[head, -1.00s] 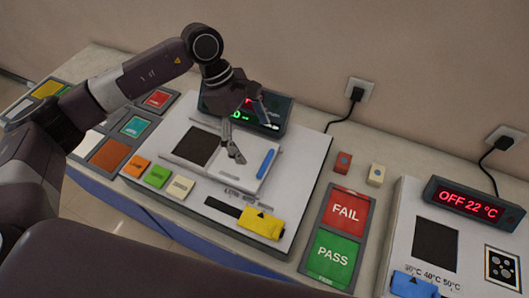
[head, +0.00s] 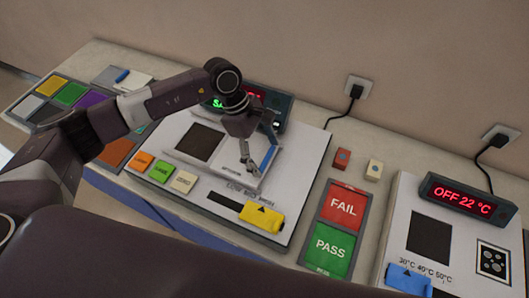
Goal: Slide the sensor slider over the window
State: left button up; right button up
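The sensor slider (head: 232,172) is a pale plate on the white panel, with an upright blue handle bar (head: 267,159) at its right side. The window (head: 199,142) is a black square left of the handle and is uncovered. My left gripper (head: 258,158) is over the handle with its fingers apart. One finger is left of the bar, the other reaches down at its upper right and hides part of it. Contact cannot be told. My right gripper is not in view.
A display (head: 269,101) stands behind my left gripper, partly hidden. Orange, green and cream buttons and a yellow slider (head: 262,217) line the panel's front. FAIL (head: 343,204) and PASS (head: 330,247) pads lie to the right. A second panel with a blue slider (head: 408,281) is at far right.

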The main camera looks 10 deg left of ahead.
pick_arm(q)
jog(key=c, duration=1.1)
jog(key=shift+w+a+f+b, duration=0.1)
jog(key=shift+w+a+b, duration=0.05)
jog(key=shift+a+b, duration=0.25)
jog(key=shift+c, duration=0.2)
jog(key=w+a+b, duration=0.1)
jog(key=a+b, duration=0.2)
jog(key=a, duration=0.2)
jog(key=w+a+b, duration=0.1)
jog(key=a+b, duration=0.2)
jog(key=a, duration=0.2)
jog(key=w+a+b, duration=0.1)
jog(key=a+b, duration=0.2)
jog(key=a, duration=0.1)
jog(key=shift+a, duration=0.9)
jog(key=shift+r, duration=0.2)
jog(key=o, duration=1.7)
jog(key=shift+a+f, duration=0.1)
jog(key=shift+a, duration=0.05)
